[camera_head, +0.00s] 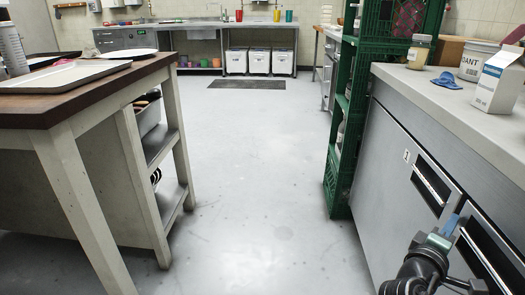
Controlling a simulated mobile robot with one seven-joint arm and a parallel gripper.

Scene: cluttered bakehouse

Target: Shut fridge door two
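A low grey fridge counter (388,140) runs along the right side, its doors facing left. A small label that seems to read 1 (406,155) is on its farther door, which has a dark recessed handle (432,186) and looks flush. A nearer door's handle (490,250) shows at the lower right; that door's number is not visible and most of it is cut off or hidden. I cannot tell whether it is ajar. My gripper (450,226) is at the lower right, in front of the counter near this handle. Its fingers are too small and overlapped to tell their opening.
A milk carton (497,80), a white tub (477,62), a jar (418,52) and a blue cloth (446,81) are on the countertop. Green crates (345,130) stand beyond the fridge. A wooden-topped table (75,105) with trays is at left. The middle floor is clear.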

